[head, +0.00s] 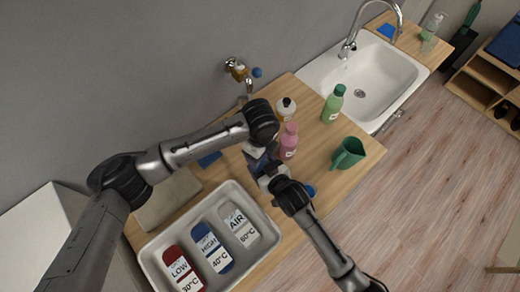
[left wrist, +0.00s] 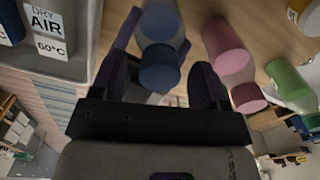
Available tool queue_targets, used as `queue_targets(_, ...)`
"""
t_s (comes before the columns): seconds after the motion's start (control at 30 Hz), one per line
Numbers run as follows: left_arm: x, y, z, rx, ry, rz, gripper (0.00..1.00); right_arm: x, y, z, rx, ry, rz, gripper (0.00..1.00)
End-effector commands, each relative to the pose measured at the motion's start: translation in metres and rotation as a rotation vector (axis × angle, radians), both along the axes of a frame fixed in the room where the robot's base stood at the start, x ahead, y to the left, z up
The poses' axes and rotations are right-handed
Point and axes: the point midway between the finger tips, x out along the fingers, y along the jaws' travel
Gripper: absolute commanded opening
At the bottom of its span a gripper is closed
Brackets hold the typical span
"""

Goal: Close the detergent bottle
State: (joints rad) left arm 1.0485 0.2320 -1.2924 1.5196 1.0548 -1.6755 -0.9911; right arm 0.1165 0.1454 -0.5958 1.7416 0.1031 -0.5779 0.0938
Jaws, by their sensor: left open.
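In the left wrist view a pale blue bottle (left wrist: 158,20) with a dark blue ribbed cap (left wrist: 160,68) shows between the fingers of my left gripper (left wrist: 163,62). The gripper is open, with a finger on each side. The cap appears to sit on the bottle; I cannot tell how tightly. In the head view my left gripper (head: 261,160) and right gripper (head: 268,174) are close together over the wooden counter and hide most of that bottle. My right gripper's fingers are not clear. A small blue thing (head: 309,190) shows beside the right arm; I cannot tell what it is.
A pink bottle (head: 288,142), a white bottle (head: 286,108) and a green bottle (head: 332,104) stand close behind and right. A green mug (head: 348,153) is near the counter's edge. A tray (head: 262,261) of labelled items lies at front left; the sink (head: 372,72) is at the back right.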

Motion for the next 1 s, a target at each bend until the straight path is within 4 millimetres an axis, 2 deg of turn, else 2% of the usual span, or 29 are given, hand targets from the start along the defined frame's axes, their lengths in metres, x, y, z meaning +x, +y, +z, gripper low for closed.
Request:
queue_targets(0.17, 0.001, 0.0, 0.021, -0.001, -0.004, -0.002, 0.68, 0.0, 0.0, 0.0, 0.0, 0.001, 0.0, 0.0)
queue_targets(0.4, 0.001, 0.0, 0.066, -0.001, -0.004, -0.001, 0.68, 0.0, 0.0, 0.0, 0.0, 0.001, 0.0, 0.0)
queue_targets(0.6, 0.001, 0.0, 0.097, -0.001, -0.003, 0.0, 0.68, 0.0, 0.0, 0.0, 0.0, 0.001, 0.0, 0.0)
queue_targets(0.8, 0.001, 0.0, 0.114, -0.001, -0.002, 0.0, 0.68, 0.0, 0.0, 0.0, 0.0, 0.001, 0.0, 0.0)
queue_targets(1.0, 0.0, 0.0, 0.119, 0.0, -0.001, 0.0, 0.68, 0.0, 0.0, 0.0, 0.0, 0.001, 0.0, 0.0)
